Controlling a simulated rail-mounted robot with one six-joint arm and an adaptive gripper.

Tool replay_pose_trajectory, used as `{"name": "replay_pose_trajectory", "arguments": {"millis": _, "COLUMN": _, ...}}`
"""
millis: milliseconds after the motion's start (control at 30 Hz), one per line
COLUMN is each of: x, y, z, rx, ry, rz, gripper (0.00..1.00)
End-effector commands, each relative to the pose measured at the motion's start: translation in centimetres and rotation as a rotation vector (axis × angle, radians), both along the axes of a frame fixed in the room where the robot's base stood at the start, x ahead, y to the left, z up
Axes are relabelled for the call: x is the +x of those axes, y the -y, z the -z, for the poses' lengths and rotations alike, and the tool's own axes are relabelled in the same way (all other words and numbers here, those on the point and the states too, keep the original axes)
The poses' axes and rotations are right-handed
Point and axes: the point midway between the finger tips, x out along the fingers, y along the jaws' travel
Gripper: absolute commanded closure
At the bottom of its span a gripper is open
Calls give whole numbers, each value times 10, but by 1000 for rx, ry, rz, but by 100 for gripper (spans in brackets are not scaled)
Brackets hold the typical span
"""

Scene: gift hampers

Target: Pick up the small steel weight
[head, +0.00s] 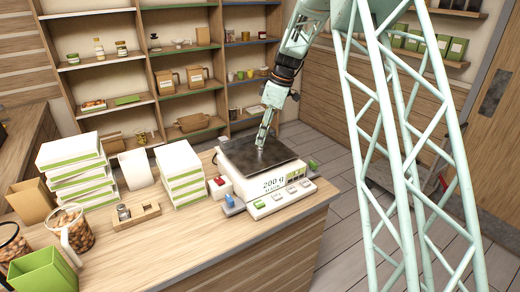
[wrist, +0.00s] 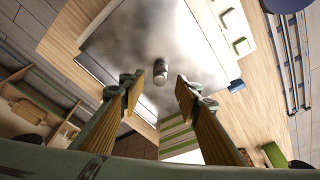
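A small steel weight (wrist: 161,75) stands on the dark metal pan (wrist: 120,40) of the scale, seen from above in the wrist view. In the head view it is hidden or too small to make out at my gripper (head: 264,135), which points down over the pan (head: 243,157). In the wrist view my gripper (wrist: 170,80) is open, with a finger on either side of the weight's picture position and nothing between them. I cannot tell the exact height above the weight. The scale (head: 275,196) reads 200 g.
A wooden holder (head: 137,215) with a small metal piece (head: 123,212) lies left on the counter (head: 215,240). Stacks of white-green boxes (head: 180,170), nut jars (head: 75,232) and a green box (head: 42,270) stand nearby. Small coloured blocks (head: 229,203) sit beside the scale. Shelves (head: 185,88) stand behind.

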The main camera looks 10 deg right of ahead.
Motion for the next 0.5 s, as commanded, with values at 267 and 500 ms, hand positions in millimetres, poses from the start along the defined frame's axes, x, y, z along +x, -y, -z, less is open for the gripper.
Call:
{"name": "replay_pose_trajectory", "arguments": {"millis": 267, "x": 4, "y": -7, "z": 28, "rx": -1, "ry": 0, "rz": 0, "gripper": 70}}
{"name": "replay_pose_trajectory", "arguments": {"millis": 500, "x": 5, "y": -9, "z": 35, "rx": -1, "ry": 1, "rz": -1, "gripper": 70}}
